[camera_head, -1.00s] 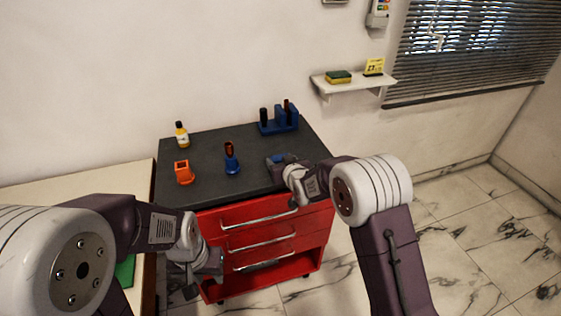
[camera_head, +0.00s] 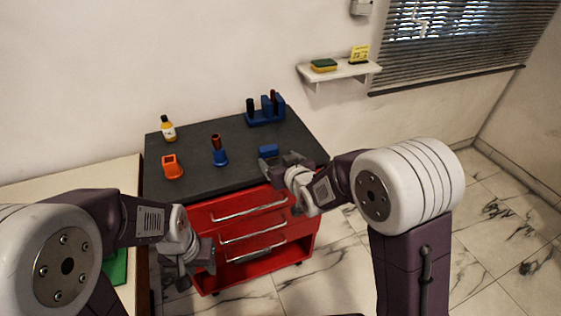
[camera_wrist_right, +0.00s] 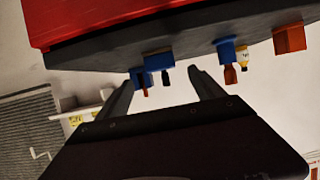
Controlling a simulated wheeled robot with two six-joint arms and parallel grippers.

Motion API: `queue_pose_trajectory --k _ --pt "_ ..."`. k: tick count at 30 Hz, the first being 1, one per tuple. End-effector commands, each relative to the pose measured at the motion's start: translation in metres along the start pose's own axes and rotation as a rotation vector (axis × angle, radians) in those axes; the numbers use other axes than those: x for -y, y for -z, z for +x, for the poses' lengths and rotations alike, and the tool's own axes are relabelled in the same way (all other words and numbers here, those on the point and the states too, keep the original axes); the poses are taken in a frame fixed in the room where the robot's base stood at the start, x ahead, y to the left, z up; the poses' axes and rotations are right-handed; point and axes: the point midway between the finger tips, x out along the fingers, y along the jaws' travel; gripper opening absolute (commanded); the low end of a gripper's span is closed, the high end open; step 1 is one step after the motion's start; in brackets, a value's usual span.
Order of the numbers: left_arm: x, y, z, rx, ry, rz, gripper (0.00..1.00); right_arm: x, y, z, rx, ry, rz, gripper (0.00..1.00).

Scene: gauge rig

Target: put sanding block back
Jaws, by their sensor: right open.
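A small blue block (camera_head: 268,151), which looks like the sanding block, lies on the dark top of the red tool cart (camera_head: 212,180) near its front right. It also shows in the right wrist view (camera_wrist_right: 158,57), where the picture is upside down. My right gripper (camera_head: 277,161) is open and empty at the cart's front edge, just short of the block. In the right wrist view its two fingers (camera_wrist_right: 161,78) stand apart, with the block beyond and between them. My left gripper (camera_head: 190,268) hangs low in front of the cart's left side; its jaw gap is unclear.
On the cart stand a blue rack (camera_head: 266,117) with dark upright pieces, a yellow bottle (camera_head: 168,130), an orange holder (camera_head: 172,168) and a blue holder with a brown piece (camera_head: 219,155). A wall shelf (camera_head: 340,73) carries a green-yellow sponge (camera_head: 323,66) and a yellow card.

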Motion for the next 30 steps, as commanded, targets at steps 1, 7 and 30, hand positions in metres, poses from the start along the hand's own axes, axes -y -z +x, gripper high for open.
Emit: queue_pose_trajectory --k 1,7,30 --pt "0.0 0.0 -0.001 0.0 0.0 0.0 0.36 0.0 0.001 -0.007 0.0 0.0 0.0 0.78" --pt "0.0 0.0 -0.001 0.0 0.0 0.0 0.36 0.0 -0.001 -0.017 0.001 0.0 0.0 0.78" --pt "0.0 0.0 -0.001 0.0 0.0 0.0 0.36 -0.062 -0.212 -0.228 1.06 -0.197 0.295 0.78"
